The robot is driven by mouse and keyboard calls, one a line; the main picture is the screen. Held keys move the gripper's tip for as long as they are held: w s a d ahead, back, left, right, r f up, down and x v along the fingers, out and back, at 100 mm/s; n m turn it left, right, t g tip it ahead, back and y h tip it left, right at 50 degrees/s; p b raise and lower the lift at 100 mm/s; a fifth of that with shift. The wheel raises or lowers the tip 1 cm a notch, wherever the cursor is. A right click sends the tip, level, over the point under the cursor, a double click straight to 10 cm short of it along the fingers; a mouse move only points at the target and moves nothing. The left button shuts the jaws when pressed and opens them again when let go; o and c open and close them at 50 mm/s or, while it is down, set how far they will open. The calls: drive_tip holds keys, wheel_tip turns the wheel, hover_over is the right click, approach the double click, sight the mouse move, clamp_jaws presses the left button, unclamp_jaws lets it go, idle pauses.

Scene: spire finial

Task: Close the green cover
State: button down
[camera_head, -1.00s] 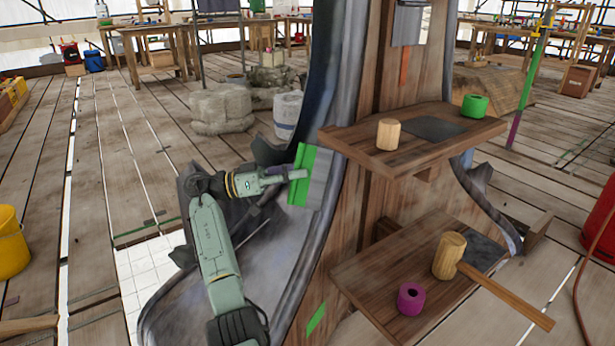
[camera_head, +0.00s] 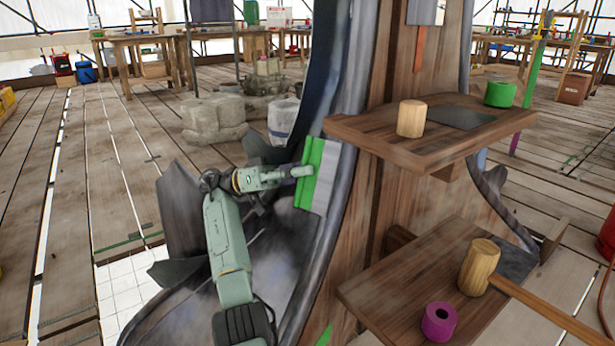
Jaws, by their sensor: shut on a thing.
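The green cover (camera_head: 309,173) is an upright green strip beside a grey panel (camera_head: 328,177), on the left side of the wooden column. My gripper (camera_head: 299,172) is at the middle of the green strip's left edge, reaching in from the left. It is shut on the green cover, though the fingertips are small and their exact hold is hard to make out. The cover looks slightly tilted. How far it stands from the surface behind it cannot be told.
An upper shelf (camera_head: 375,138) holds a wooden cylinder (camera_head: 411,118) and a green ring (camera_head: 500,94). A lower shelf (camera_head: 375,290) holds a mallet (camera_head: 479,268) and a purple ring (camera_head: 438,322). Curved dark metal sheets (camera_head: 185,215) surround my arm. Open plank floor lies left.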

sight(304, 161)
idle(0.3)
drive_tip(key=c, duration=1.6)
unclamp_jaws()
drive_tip(key=shift+d, duration=0.1)
drive_tip(key=shift+o, duration=0.2)
wheel_tip(304, 161, up, 10)
drive_tip(key=shift+r, duration=0.1)
